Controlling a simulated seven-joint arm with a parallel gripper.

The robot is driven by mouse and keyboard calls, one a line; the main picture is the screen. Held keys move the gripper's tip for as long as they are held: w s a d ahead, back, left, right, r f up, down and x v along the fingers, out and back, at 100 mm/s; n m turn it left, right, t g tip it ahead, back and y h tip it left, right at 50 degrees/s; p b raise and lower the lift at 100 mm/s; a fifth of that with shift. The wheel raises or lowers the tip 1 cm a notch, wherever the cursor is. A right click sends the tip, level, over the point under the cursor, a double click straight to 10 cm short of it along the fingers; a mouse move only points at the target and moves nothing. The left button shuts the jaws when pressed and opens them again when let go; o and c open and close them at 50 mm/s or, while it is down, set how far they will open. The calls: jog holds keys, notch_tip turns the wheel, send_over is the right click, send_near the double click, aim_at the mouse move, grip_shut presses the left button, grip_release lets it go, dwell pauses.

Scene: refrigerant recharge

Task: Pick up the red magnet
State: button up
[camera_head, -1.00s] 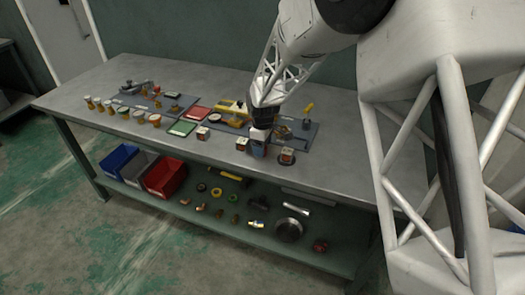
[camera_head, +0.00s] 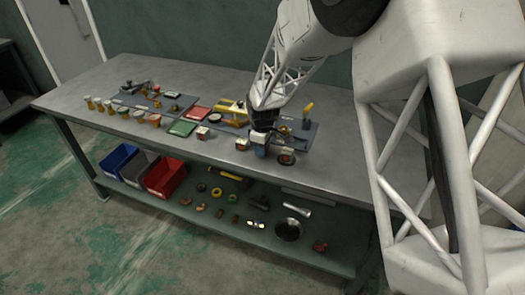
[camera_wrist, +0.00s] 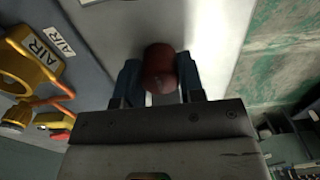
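A dark red, rounded cylinder (camera_wrist: 160,70), which looks like the red magnet, sits between the two blue fingers of my gripper (camera_wrist: 160,82) in the wrist view. The fingers lie close along both its sides. I cannot tell whether they press on it or whether it is lifted. In the head view my gripper (camera_head: 261,150) is low over the right part of the workbench top (camera_head: 330,175), near its front edge. The red cylinder cannot be made out there.
A dark round piece (camera_head: 286,158) lies just right of my gripper. Small red-and-white blocks (camera_head: 203,133) (camera_head: 241,144) stand to its left. A yellow AIR-marked part (camera_wrist: 28,62) shows in the wrist view. A lower shelf holds blue (camera_head: 118,158) and red (camera_head: 165,177) bins.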

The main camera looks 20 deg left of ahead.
jog(key=shift+c, duration=1)
jog(key=shift+r, duration=0.15)
jog(key=shift+r, duration=0.8)
jog(key=shift+s+r, duration=0.1)
jog(key=shift+r, duration=0.85)
jog(key=s+d+r, duration=0.1)
jog(key=s+d, duration=0.8)
jog(key=s, duration=0.4)
jog(key=shift+d+r, duration=0.1)
jog(key=shift+w, duration=0.1)
